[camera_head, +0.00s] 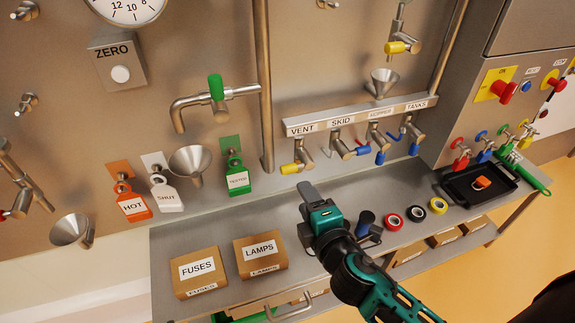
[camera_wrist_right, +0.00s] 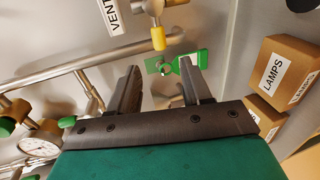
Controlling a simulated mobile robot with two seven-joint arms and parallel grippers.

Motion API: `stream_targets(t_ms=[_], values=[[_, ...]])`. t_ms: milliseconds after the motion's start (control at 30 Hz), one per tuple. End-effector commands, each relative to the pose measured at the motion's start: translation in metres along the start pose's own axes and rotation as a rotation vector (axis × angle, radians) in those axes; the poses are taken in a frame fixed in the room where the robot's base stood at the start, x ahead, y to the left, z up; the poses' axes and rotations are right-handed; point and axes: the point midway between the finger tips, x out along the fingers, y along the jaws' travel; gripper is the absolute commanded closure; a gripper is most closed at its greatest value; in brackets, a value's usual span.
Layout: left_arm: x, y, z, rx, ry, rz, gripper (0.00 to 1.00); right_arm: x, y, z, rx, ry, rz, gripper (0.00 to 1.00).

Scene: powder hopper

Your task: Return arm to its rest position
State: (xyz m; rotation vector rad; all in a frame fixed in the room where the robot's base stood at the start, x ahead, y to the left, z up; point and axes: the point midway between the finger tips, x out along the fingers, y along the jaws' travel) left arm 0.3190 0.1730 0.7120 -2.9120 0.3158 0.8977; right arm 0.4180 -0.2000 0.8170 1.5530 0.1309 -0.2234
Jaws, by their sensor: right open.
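My right gripper (camera_head: 307,198) is over the bench in the head view, with its arm coming in from the lower right. It points toward the steel back panel and is to the right of the LAMPS box. In the right wrist view its two dark fingers (camera_wrist_right: 158,92) stand apart with nothing between them. A green tag (camera_wrist_right: 188,80) shows beyond the right finger, apart from it. My left gripper is not seen in either view.
The LAMPS box (camera_head: 260,256) and FUSES box (camera_head: 198,272) stand on the bench (camera_head: 225,241). Tape rolls (camera_head: 416,214) and a black tray (camera_head: 455,190) lie to the right. The valve rail (camera_head: 345,119) and hanging tags (camera_head: 238,180) are on the panel.

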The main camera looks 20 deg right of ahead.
Motion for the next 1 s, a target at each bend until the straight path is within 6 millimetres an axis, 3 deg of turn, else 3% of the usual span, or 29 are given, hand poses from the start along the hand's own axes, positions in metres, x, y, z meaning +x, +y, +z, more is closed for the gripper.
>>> stream_targets(t_ms=[267,367,500,700,833,1000], values=[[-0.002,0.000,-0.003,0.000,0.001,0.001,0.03,-0.005,-0.011,-0.001,0.099,0.010,-0.046,0.52],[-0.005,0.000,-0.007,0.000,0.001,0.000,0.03,-0.015,-0.031,-0.003,0.290,0.021,-0.129,0.52],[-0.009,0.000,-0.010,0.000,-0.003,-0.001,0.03,-0.037,-0.063,-0.008,0.670,0.014,-0.272,0.52],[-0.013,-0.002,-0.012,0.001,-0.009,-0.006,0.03,-0.067,-0.094,-0.015,1.161,-0.046,-0.419,0.52],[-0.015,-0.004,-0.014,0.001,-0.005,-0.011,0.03,-0.079,-0.103,-0.018,1.352,-0.082,-0.464,0.52],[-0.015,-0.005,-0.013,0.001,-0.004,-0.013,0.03,-0.083,-0.106,-0.018,1.435,-0.097,-0.479,0.52]])
